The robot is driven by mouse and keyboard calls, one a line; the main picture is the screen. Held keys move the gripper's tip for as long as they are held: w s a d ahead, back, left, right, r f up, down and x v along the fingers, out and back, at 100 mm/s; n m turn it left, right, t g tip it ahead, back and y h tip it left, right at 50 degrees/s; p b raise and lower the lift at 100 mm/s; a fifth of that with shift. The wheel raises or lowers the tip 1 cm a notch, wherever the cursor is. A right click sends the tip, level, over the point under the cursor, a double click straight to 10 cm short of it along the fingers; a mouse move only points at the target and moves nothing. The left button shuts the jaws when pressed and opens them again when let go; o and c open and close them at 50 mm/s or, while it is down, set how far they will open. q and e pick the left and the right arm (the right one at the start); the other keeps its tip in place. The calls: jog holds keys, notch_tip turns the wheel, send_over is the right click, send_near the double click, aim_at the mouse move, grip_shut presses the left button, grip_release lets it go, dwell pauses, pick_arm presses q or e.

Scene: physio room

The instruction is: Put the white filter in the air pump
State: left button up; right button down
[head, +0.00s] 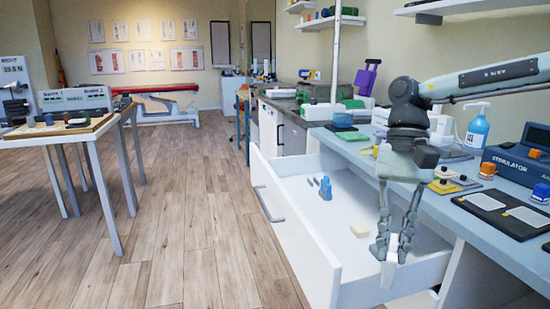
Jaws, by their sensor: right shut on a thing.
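My right gripper (392,248) points down over the front right part of an open white drawer. Its fingers are shut on a small white piece, the white filter (390,272), which hangs upright below the fingertips. The filter overlaps the drawer's edge in the picture, and I cannot tell how high above it it is. I cannot pick out the air pump for certain; several green and white devices (325,111) stand further back along the counter. My left gripper is not in view.
A table (90,139) stands left; the wooden floor between is clear.

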jog(key=shift+s+a+n, duration=0.1)
jog(key=shift+s+n, duration=0.05)
jog(key=shift+n, duration=0.15)
